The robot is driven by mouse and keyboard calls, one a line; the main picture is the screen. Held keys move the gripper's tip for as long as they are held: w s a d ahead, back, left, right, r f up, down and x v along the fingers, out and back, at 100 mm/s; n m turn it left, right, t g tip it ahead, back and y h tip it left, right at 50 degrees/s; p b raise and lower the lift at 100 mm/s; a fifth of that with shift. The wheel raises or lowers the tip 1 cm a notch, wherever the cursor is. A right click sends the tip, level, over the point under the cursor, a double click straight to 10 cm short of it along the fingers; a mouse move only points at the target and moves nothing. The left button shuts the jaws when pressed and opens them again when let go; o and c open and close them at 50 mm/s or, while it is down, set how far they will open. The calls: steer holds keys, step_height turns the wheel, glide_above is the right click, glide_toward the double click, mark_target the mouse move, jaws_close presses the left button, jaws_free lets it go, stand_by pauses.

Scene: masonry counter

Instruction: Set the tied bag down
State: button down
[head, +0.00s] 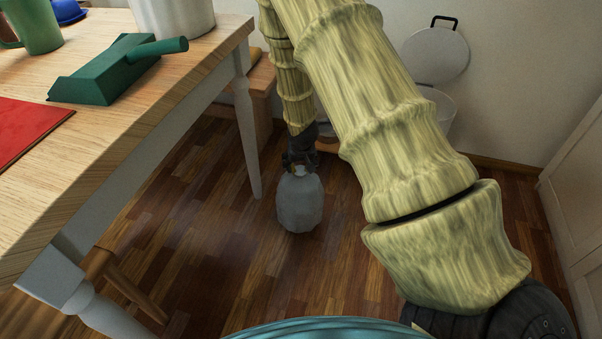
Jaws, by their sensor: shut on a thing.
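The tied bag (299,204) is a pale grey, rounded bag with a narrow neck at the top. It hangs upright below my gripper (299,166), over or on the wooden floor, to the right of the table's far leg. My gripper is dark, points down and is shut on the neck of the bag. The fingers and arm hide part of the neck. I cannot tell whether the bag's underside touches the floor.
A wooden table (200,82) on the left bears a green trowel-like tool (105,75), a red sheet (22,128) and a white pot (172,14). A white bin (442,108) with a raised lid (436,55) stands by the back wall. Wooden floor (215,262) is clear around the bag.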

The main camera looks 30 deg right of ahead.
mark_target(300, 169)
steer(key=shift+w+d, duration=0.15)
steer(key=shift+w, duration=0.1)
steer(key=shift+f+b, duration=1.15)
steer(key=shift+f, duration=0.6)
steer(key=shift+r, duration=0.1)
steer(key=shift+c, duration=1.1)
jaws_free()
